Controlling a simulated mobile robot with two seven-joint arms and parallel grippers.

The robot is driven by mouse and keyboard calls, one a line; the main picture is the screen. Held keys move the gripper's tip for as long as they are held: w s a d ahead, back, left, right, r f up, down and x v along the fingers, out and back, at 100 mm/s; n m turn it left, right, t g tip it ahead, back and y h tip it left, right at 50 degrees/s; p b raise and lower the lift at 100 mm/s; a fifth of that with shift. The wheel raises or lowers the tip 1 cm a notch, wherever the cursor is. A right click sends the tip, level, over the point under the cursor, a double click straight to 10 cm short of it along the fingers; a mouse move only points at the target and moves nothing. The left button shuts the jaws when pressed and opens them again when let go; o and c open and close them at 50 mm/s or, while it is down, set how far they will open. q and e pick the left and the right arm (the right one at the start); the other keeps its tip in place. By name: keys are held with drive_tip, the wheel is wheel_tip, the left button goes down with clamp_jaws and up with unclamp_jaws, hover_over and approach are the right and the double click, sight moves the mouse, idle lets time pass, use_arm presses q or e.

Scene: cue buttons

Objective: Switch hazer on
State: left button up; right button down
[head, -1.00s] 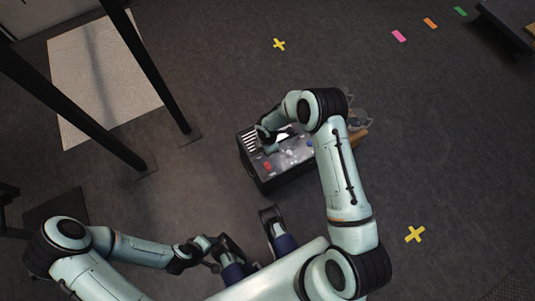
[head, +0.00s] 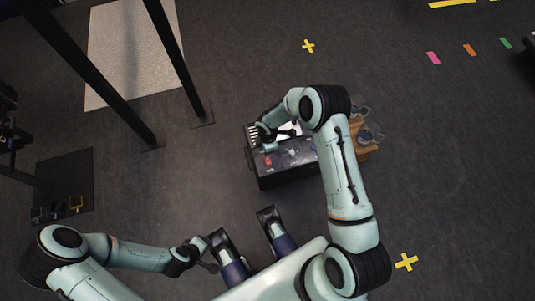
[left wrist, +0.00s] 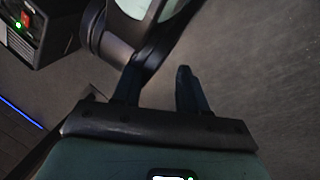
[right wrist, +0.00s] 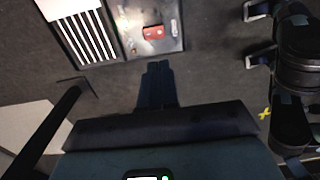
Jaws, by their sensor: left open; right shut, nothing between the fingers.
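A black box with a control panel (head: 305,157) stands on the floor in the head view. It has a red switch (head: 267,161) and pale slats at its left. My right gripper (head: 267,142) is above its left part, partly hidden by my arm. In the right wrist view, my shut, empty right gripper (right wrist: 158,64) points towards the panel's red switch (right wrist: 153,32), with a visible gap in the picture. My left gripper (left wrist: 157,78) is open and empty. The left wrist view shows a dark box (left wrist: 45,38) with a red switch (left wrist: 28,18) and green light; I cannot tell whether it is the same box.
Dark posts (head: 180,65) stand at the left beside a pale floor panel (head: 115,60). A brown object (head: 362,140) is just right of the box. Yellow crosses (head: 308,46) and coloured strips mark the floor. The floor at the right is mostly clear.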

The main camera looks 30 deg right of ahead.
sight(268, 164)
use_arm(q)
drive_tip(key=w+a+f+t+y+b, duration=0.1)
drive_tip(key=w+a+f+b, duration=0.2)
drive_tip(key=w+f, duration=0.1)
drive_tip(key=shift+w+b, duration=0.35)
drive_tip(key=shift+w, duration=0.2)
use_arm(e)
wheel_tip(268, 164, down, 14)
use_arm(q)
drive_tip(key=shift+f, duration=0.1)
use_arm(e)
drive_tip(key=shift+s+f, duration=0.15)
drive_tip(key=shift+f, duration=0.1)
use_arm(q)
drive_tip(key=shift+s+f, duration=0.4)
drive_tip(key=shift+s, duration=0.1)
